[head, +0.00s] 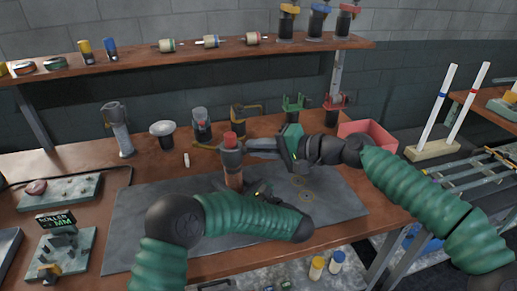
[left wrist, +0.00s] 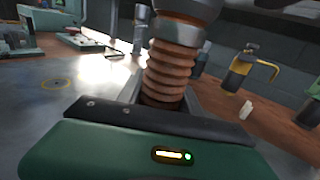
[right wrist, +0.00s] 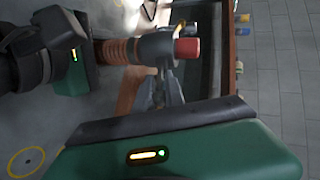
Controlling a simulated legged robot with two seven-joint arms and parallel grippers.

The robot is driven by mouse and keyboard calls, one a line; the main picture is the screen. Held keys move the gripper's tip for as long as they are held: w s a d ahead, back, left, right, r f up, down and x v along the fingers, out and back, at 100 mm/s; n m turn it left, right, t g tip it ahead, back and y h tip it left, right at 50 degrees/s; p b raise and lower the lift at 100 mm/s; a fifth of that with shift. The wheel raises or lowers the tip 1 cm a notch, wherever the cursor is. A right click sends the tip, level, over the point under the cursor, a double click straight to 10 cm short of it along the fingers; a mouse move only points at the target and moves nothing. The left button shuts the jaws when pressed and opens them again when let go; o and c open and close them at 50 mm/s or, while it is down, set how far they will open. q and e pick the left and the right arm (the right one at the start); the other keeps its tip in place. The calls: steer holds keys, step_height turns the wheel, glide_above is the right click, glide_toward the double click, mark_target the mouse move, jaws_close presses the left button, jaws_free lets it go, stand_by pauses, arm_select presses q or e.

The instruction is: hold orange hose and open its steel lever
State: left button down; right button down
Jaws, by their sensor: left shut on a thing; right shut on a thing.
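The orange ribbed hose (head: 234,179) stands upright over the grey mat, with a steel valve head (head: 231,157) and red cap (head: 229,138) on top. My left gripper (left wrist: 163,98) is shut around the hose below the head; its forearm partly covers it in the head view. The hose fills the left wrist view's middle (left wrist: 172,70). My right gripper (head: 256,149) reaches in from the right at valve height. In the right wrist view its jaws (right wrist: 167,88) are shut beside the steel head (right wrist: 155,48), on what seems to be the steel lever, mostly hidden between the fingers.
Several fittings stand along the bench's back, including a yellow-handled one (head: 240,118) and a green-handled one (head: 293,108). A red bin (head: 368,133) is at the back right. A shelf (head: 190,54) runs above. The mat's left part (head: 140,215) is clear.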

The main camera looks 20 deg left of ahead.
steer(key=shift+f, duration=0.2)
steer(key=c, duration=1.4)
jaws_free()
steer(key=shift+a, duration=0.1)
steer(key=shift+r, duration=0.1)
steer(key=v, duration=1.2)
steer(key=shift+w, duration=0.1)
arm_select(q)
steer(key=c, duration=0.7)
jaws_free()
